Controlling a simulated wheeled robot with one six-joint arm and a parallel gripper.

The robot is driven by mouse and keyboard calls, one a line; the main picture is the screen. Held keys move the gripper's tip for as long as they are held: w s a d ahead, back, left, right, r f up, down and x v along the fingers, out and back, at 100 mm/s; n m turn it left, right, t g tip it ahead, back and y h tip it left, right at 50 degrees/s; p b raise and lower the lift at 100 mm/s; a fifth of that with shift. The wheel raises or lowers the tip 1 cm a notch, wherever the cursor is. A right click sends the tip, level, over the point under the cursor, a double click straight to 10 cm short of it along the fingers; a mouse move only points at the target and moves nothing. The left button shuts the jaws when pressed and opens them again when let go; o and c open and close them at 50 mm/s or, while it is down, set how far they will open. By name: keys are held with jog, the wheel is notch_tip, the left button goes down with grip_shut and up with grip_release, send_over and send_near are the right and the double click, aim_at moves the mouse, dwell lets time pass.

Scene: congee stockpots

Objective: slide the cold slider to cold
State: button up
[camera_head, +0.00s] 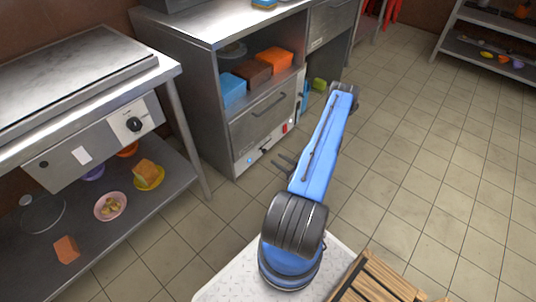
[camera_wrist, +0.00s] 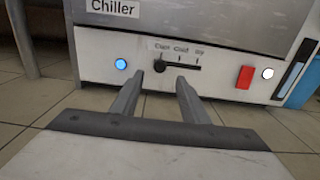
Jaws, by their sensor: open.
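The cold slider (camera_wrist: 159,66) is a round black knob on a short dark horizontal track on the chiller's pale lower panel (camera_wrist: 220,82). The knob sits at the track's left end, under the leftmost label; the middle label reads "Cold" and the others are blurred. My gripper (camera_wrist: 160,82) is open and empty in front of the panel, with one fingertip to each side of the knob and slightly below it. I cannot tell whether they touch it. In the head view my gripper (camera_head: 284,163) is beside the chiller front (camera_head: 262,120).
A blue round light (camera_wrist: 121,64) is left of the track; a red rectangular switch (camera_wrist: 245,77) and a white round light (camera_wrist: 267,73) are right of it. In the head view a steel counter with a dial (camera_head: 134,125) stands left. Open tiled floor lies right.

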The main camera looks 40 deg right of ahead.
aim_at(265, 151)
jog(key=w, duration=0.8)
jog(key=shift+w+a, duration=0.2)
jog(key=shift+a, duration=0.15)
